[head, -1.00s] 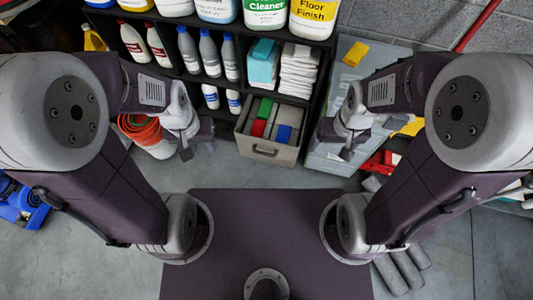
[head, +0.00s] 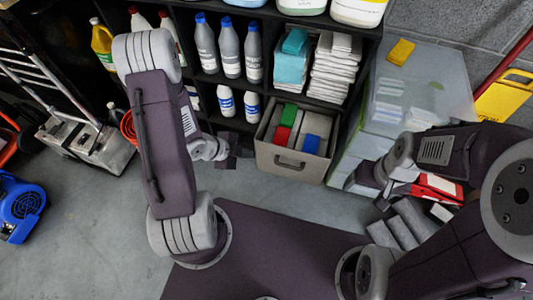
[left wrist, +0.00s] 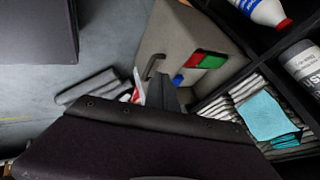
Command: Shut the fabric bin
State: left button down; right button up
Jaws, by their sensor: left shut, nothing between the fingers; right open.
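The fabric bin (head: 292,166) is a beige-grey box with a dark handle on its front, on the bottom level of the black shelf. It stands pulled out, its top open and several pads showing: green, red, blue and grey. My left gripper (head: 241,150) is shut and empty, just left of the bin's front. In the left wrist view the bin (left wrist: 188,30) shows tilted, with its handle (left wrist: 153,66) beyond the dark fingers (left wrist: 163,92). Contact cannot be told. My right gripper (head: 364,184) is open, right of the bin and apart from it.
The black shelf (head: 262,83) holds bottles and folded cloths above the bin. A translucent tote stack (head: 425,85) stands close on the bin's right. Grey rolls (head: 400,228) lie on the floor at right. The floor before the bin (head: 275,195) is clear.

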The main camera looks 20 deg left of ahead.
pick_arm(q)
jog(key=shift+w+d+f+b, duration=0.55)
jog(key=shift+w+d+f, duration=0.1)
jog(key=shift+w+f, duration=0.75)
jog(key=shift+w+d+f+b, duration=0.6)
jog(key=shift+w+f, duration=0.55)
jog(key=shift+w, duration=0.35)
jog(key=shift+w+d+f+b, duration=0.5)
jog(key=shift+w+d+f, duration=0.2)
jog(key=shift+w+f, duration=0.7)
pick_arm(e)
jog(key=shift+f, duration=1.65)
pick_arm(q)
jog(key=shift+w+r, duration=0.15)
jog(key=shift+w, duration=0.05)
pick_arm(e)
jog(key=shift+r, duration=0.1)
